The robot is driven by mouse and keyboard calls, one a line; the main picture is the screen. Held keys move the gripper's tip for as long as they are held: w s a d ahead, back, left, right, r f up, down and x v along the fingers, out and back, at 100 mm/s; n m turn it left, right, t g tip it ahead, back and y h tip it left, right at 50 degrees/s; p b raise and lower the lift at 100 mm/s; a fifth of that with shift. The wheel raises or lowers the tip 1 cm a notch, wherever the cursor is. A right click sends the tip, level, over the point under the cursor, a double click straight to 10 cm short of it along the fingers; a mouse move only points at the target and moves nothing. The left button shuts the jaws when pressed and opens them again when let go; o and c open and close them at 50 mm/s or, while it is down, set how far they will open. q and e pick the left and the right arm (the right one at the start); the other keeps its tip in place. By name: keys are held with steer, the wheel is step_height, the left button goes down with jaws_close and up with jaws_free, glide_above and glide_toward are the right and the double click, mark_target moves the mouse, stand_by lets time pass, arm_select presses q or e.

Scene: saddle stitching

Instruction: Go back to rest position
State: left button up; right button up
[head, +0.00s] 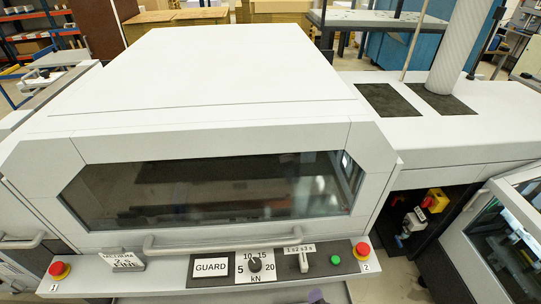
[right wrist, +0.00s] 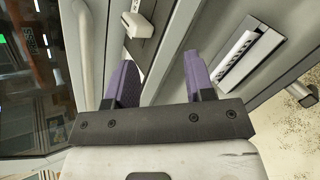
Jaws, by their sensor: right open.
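My right gripper (right wrist: 160,62) shows in the right wrist view with its two purple fingers apart and nothing between them. Only a small purple bit of it (head: 316,296) shows at the bottom edge of the head view, just below the control panel. My left gripper is not in either view. The white stitching machine (head: 230,70) fills the head view. Its front guard with a dark window (head: 215,190) is down, and a bar handle (head: 205,243) runs along its lower edge.
The front panel carries a GUARD label (head: 210,267), a kN dial (head: 255,265), a lever (head: 302,260), a green button (head: 335,260) and a red button at each end. At right, a glazed door (head: 505,235) stands open beside a dark cabinet (head: 408,205).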

steer(key=s+d+r+m+g+p, duration=0.25)
steer(key=r+m, duration=0.25)
steer(key=m, duration=0.4)
steer(key=s+d+r+m+g+p, duration=0.1)
steer(key=s+d+r+m+g, duration=0.2)
steer(key=m, duration=0.7)
steer(key=s+d+r+m+g+p, duration=0.1)
steer(key=s+p, duration=0.3)
steer(key=s, duration=0.4)
steer(key=s+d+r+m+g+p, duration=0.1)
steer(key=s+p, duration=0.3)
steer(key=s, duration=0.5)
steer(key=shift+d+r+m+g+y, duration=0.3)
steer(key=shift+r+m+g+y, duration=0.1)
steer(key=shift+r+m, duration=0.25)
